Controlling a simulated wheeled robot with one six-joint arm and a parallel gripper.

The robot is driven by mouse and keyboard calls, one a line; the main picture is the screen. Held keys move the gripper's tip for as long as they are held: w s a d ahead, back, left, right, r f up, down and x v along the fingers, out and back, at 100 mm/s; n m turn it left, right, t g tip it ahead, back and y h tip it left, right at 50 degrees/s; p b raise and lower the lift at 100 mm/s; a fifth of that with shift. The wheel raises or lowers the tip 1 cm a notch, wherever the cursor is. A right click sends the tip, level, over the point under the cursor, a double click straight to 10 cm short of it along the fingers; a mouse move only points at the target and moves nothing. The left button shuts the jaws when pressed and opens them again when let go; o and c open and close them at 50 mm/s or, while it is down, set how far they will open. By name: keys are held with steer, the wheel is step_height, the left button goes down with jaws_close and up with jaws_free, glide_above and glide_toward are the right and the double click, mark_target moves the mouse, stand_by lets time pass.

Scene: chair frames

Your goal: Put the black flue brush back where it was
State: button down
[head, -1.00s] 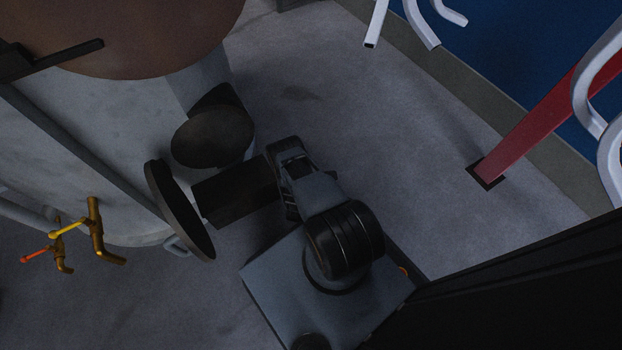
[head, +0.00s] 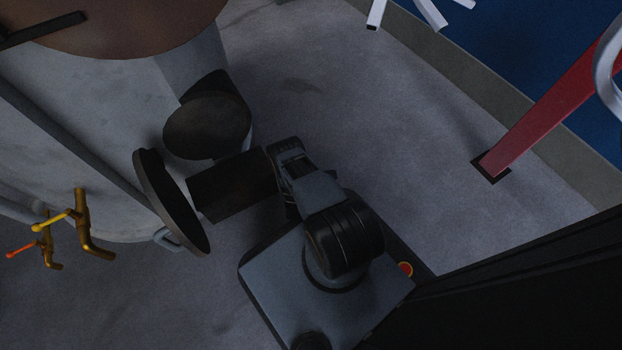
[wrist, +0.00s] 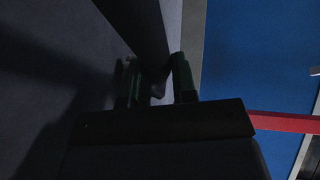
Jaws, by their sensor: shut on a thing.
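In the wrist view my gripper (wrist: 157,72) has its two green-tinted fingers closed about a dark shaft. The shaft, which looks like the black flue brush (wrist: 142,28), runs from between the fingers to the top edge, leaning left. Its far end is out of frame, so the bristles do not show. In the head view my arm reaches up and left toward a grey rounded tank, and I cannot make out the fingers or the brush there in the dark.
The grey tank (head: 95,120) fills the left, with a brown top (head: 120,25) and brass taps (head: 82,220). A tilted dark disc (head: 170,203) and a round dark pipe end (head: 207,125) are close to my arm. A red post (head: 530,125) stands right. Floor between is clear.

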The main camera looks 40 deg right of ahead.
steer(key=shift+f, duration=0.65)
steer(key=c, duration=0.8)
jaws_free()
steer(key=shift+c, duration=0.2)
steer(key=shift+a, duration=0.1)
